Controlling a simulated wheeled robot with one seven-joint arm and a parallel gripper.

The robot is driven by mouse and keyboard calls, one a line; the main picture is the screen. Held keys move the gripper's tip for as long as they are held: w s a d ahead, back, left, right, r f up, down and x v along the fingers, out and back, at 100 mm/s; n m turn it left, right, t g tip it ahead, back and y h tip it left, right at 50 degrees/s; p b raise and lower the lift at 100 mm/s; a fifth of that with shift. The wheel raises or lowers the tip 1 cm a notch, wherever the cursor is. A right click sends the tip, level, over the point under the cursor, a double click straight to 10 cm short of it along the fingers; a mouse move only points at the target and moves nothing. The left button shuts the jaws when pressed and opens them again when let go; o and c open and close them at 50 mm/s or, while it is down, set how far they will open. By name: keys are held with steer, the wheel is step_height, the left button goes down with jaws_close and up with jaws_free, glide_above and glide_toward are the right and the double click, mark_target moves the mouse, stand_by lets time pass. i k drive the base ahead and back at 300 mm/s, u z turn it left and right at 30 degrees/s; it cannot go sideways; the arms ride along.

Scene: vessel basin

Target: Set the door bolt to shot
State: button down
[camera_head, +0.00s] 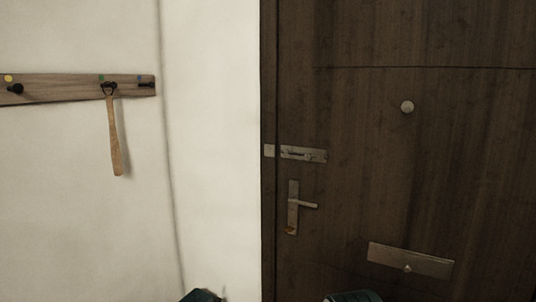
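The door bolt (303,154) is a small metal plate with a dark slot and a bar in it, fixed flat on the dark wooden door (460,170) near its left edge. A small metal keeper (269,150) sits just left of it, at the door's edge by the frame. The bolt is too small in the picture to tell for sure whether its bar reaches into the keeper.
Below the bolt is a lever handle (303,204) on a tall plate. The door also has a round knob (407,107) and a letter plate (410,261). On the left wall, a wooden peg rail (60,88) holds a hanging wooden-handled item (115,135). The space before the bolt looks clear.

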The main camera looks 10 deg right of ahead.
mark_target(307, 156)
steer(key=u, duration=0.1)
steer(key=i, duration=0.9)
steer(key=z, duration=0.2)
